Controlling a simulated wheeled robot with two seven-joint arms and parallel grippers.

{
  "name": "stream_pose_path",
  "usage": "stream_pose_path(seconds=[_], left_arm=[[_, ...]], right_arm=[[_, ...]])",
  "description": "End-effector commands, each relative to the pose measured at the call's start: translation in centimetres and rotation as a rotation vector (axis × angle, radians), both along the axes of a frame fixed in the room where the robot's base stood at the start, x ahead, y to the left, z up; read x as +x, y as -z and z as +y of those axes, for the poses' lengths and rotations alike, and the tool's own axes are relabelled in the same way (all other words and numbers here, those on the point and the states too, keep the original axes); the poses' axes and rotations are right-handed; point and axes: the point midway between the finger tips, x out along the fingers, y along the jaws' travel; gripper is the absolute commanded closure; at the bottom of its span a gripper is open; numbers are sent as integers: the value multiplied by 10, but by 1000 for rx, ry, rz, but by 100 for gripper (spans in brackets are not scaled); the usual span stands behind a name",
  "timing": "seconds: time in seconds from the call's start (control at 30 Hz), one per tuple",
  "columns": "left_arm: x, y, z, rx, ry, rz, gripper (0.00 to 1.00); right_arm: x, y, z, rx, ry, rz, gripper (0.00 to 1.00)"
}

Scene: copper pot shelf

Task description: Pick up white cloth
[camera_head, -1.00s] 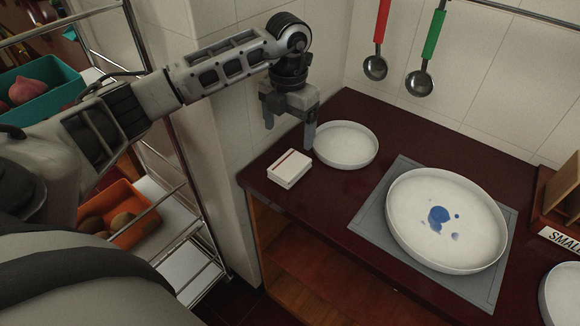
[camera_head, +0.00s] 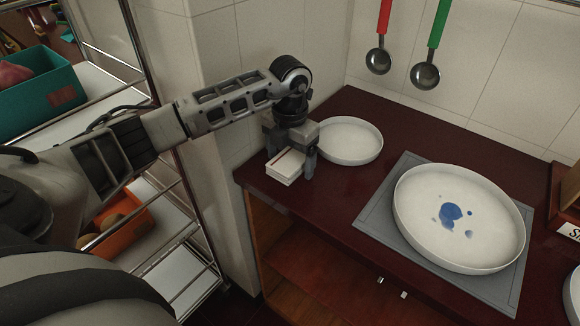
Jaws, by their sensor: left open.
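The white cloth (camera_head: 284,168) is a small folded block with a dark red stripe, lying near the left end of the dark red counter. My left gripper (camera_head: 291,165) points down at the cloth, its open fingers on either side of it. The gripper partly hides the cloth's back part. I cannot tell whether the fingers touch it. My right gripper is not in view.
A small white dish (camera_head: 350,143) stands close to the right of the gripper. A large white dish with blue stains (camera_head: 420,238) sits on a grey mat (camera_head: 376,217). Ladles (camera_head: 425,75) hang on the tiled wall. A shelf rack with a teal crate (camera_head: 62,98) stands left.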

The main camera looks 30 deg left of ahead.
Motion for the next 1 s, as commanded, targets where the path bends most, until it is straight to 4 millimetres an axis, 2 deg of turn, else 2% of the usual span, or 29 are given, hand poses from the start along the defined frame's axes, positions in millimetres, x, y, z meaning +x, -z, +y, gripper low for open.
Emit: stream_pose_path(seconds=[0.03, 0.07, 0.2, 0.23, 0.67, 0.77, 0.87, 1.0], left_arm=[[0, -1, 0, 0, 0, -1, 16], [0, -1, 0, 0, 0, -1, 22], [0, -1, 0, 0, 0, 0, 61], [0, -1, 0, 0, 0, 0, 65], [1, -8, 0, 1, 1, -4, 65], [1, -18, 1, 1, 1, -4, 65], [-1, -36, 0, 1, 2, -7, 65], [-26, -67, -13, 1, 6, -7, 65]], right_arm=[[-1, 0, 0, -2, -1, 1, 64], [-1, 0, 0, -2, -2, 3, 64], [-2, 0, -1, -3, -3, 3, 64], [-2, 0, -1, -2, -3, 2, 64], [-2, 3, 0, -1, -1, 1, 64], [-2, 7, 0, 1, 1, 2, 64], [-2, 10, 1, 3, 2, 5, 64], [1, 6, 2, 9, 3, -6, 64]])
